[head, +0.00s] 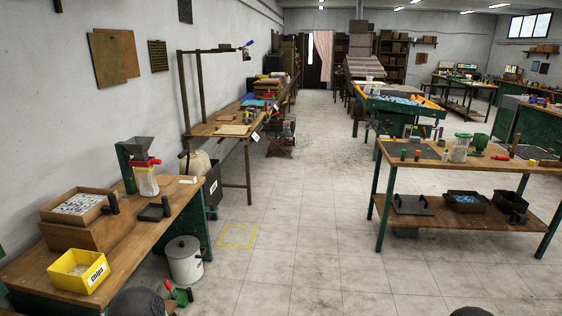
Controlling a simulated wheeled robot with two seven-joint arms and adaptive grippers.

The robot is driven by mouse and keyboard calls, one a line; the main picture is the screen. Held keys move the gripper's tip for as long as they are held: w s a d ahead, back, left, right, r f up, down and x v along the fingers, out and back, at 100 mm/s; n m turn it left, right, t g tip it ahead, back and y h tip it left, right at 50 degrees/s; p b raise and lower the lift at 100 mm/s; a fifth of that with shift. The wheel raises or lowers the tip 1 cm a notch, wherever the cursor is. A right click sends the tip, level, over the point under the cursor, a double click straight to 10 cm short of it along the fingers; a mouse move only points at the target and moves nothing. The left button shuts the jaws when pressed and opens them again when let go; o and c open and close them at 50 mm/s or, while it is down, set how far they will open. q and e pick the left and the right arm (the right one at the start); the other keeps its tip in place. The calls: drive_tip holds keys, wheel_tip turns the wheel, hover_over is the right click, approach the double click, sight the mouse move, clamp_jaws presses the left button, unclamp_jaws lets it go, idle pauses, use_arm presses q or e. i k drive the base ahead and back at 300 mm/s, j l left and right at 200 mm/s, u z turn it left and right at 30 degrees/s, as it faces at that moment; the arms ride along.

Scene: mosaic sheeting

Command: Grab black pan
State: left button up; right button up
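Several dark pan-like items lie on the lower shelf of the right table. One is a black pan (465,201) with blue pieces in it. To its right is a smaller black container (510,203). To its left is a flat dark tray (411,205) with upright grips. A small flat black item (152,212) also lies on the left bench; I cannot tell whether it is a pan. Dark rounded parts at the bottom edge seem to be mine. Neither gripper's fingers show, and nothing on the shelf is touched.
The left bench (135,255) holds a yellow bin (78,271), a wooden tray (80,205) and a hopper. A white lidded bucket (185,262) stands on the floor beside it. The right table (545,181) holds jars and tools. The tiled floor (300,230) between is clear.

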sight(153, 212)
drive_tip(key=i+u, duration=0.4)
drive_tip(key=i, duration=0.15)
drive_tip(key=i+l+u, duration=0.35)
drive_tip(key=i, duration=0.15)
drive_tip(key=i+l+u, duration=0.4)
drive_tip(key=i+j, duration=0.1)
